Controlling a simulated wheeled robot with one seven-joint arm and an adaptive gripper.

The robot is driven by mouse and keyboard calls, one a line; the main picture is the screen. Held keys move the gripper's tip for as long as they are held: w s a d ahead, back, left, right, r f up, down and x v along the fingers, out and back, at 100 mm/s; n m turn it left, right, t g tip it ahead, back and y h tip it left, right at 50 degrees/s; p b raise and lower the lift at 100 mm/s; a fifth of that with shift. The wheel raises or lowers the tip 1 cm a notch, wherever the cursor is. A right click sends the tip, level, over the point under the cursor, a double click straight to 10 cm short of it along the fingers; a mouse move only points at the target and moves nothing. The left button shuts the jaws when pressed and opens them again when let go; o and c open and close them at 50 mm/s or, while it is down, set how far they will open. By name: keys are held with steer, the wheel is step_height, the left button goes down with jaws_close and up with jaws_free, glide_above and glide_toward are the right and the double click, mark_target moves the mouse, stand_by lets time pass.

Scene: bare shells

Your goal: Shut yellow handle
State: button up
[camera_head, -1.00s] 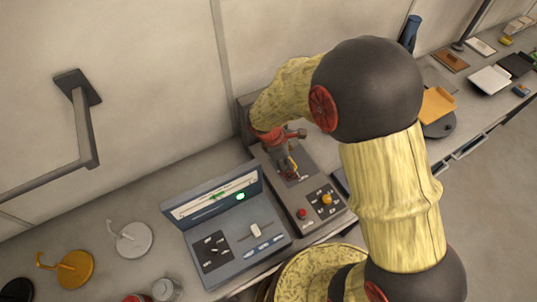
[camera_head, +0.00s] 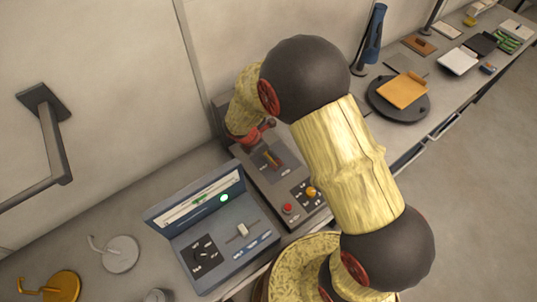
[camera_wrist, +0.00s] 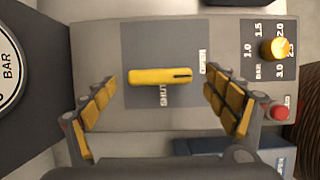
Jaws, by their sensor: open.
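The yellow handle (camera_wrist: 160,76) is a bar on a dark grey plate. In the wrist view it lies crosswise, its dark-slotted right end pointing to the OPEN label; the SHUT label is below it. It also shows in the head view (camera_head: 270,157), on the grey control box (camera_head: 262,180). My gripper (camera_wrist: 159,88) is open, with one padded finger on each side of the handle's ends. The fingers appear apart from the handle; their height above it is unclear. In the head view the fingers are mostly hidden by my arm.
A yellow knob (camera_wrist: 277,48) and a red button (camera_wrist: 277,112) sit right of the handle in the wrist view. A BAR gauge (camera_wrist: 8,70) is at the left edge. A blue-grey open case (camera_head: 215,235) stands beside the box. A wall bar (camera_head: 52,140) juts out at left.

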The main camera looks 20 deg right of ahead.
steer(key=shift+w+d+f, duration=0.1)
steer(key=shift+d+f, duration=0.1)
steer(key=shift+f, duration=0.3)
steer(key=c, duration=1.1)
steer(key=shift+c, duration=0.2)
